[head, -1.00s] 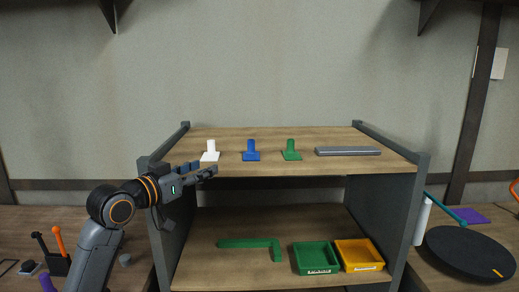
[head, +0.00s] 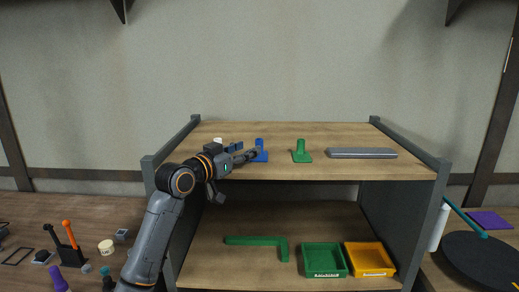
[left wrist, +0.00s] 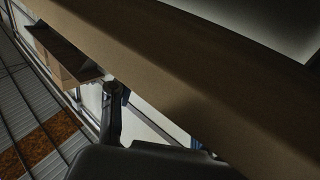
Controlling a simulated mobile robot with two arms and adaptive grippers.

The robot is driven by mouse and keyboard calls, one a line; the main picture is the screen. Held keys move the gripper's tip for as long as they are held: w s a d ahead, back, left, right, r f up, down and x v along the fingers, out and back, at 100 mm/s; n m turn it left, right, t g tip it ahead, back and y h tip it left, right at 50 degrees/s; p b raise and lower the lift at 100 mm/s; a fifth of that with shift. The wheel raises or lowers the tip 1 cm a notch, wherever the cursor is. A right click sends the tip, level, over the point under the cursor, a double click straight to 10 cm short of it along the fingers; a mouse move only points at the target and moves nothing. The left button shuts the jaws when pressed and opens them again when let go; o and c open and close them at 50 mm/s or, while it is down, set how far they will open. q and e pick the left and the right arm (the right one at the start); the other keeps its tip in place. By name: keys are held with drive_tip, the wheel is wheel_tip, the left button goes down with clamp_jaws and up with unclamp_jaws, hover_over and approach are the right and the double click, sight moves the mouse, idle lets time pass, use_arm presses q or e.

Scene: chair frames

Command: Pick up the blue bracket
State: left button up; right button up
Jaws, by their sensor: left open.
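My right gripper is not in view.
A white bracket (head: 218,140) stands behind my left arm, mostly hidden. A green bracket (head: 301,152) and a grey bar (head: 362,153) are to the right. The lower shelf holds a green L-shaped piece (head: 262,241), a green bin (head: 324,274) and a yellow bin (head: 369,273).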

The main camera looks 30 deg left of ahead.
sight(257, 142)
use_arm(q)
drive_tip(key=w+p, duration=0.1)
drive_tip(key=w+r+p, duration=0.1)
drive_tip(key=w, duration=0.1)
drive_tip(key=shift+w, duration=0.3)
drive_tip(key=shift+w+d+f, duration=0.1)
drive_tip(key=shift+w+f, duration=0.1)
drive_tip(key=shift+w, duration=0.3)
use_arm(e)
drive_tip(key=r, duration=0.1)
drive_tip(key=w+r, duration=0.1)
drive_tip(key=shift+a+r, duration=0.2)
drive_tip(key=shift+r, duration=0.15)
use_arm(q)
drive_tip(key=shift+s, duration=0.1)
drive_tip(key=shift+c, duration=1.3)
drive_tip(key=c, duration=0.7)
clamp_jaws()
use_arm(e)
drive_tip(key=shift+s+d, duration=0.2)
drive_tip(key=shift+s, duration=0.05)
